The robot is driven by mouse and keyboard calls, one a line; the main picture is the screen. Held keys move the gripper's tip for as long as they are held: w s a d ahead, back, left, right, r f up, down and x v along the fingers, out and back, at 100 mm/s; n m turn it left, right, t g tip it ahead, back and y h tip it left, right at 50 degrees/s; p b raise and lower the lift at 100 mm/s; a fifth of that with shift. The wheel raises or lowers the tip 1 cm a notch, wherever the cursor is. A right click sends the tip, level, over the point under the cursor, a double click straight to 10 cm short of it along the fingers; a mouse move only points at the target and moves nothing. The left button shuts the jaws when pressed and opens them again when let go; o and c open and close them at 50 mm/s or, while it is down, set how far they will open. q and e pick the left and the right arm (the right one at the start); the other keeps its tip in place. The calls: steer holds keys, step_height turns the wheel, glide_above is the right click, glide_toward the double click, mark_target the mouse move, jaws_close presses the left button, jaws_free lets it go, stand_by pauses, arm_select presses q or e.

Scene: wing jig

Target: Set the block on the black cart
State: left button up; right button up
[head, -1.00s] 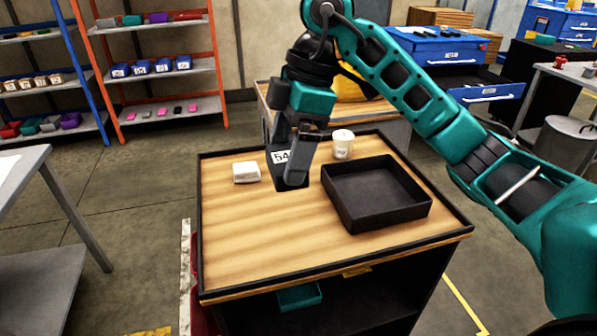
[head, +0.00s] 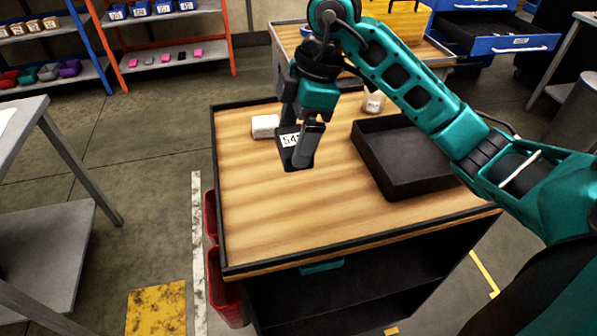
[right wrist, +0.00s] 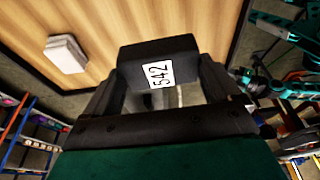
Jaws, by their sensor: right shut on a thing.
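My right gripper (head: 305,150) is shut on a dark block (head: 290,150) with a white label. In the right wrist view the block (right wrist: 140,52) sits between the fingers and its label reads 542. The black cart (head: 260,205) has a wooden top with a black rim. The block is over the left-middle part of this top; whether it touches the wood I cannot tell. My left gripper is not in view.
A black tray (head: 400,192) lies on the cart top to the right of the block. A white packet (head: 265,126) is just behind-left, and a white cup (head: 374,102) stands behind the tray. The front-left of the top is clear. Red bins (head: 226,290) hang on the cart's left side.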

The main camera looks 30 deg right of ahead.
step_height(320, 180, down, 8)
steer(key=shift+f+b, duration=0.25)
steer(key=shift+b, duration=0.2)
steer(key=shift+f, duration=0.1)
steer(key=shift+f, duration=0.1)
steer(key=o, duration=1.2)
steer(key=shift+f, duration=0.1)
steer(key=p+v, duration=0.1)
steer(key=v, duration=1.1)
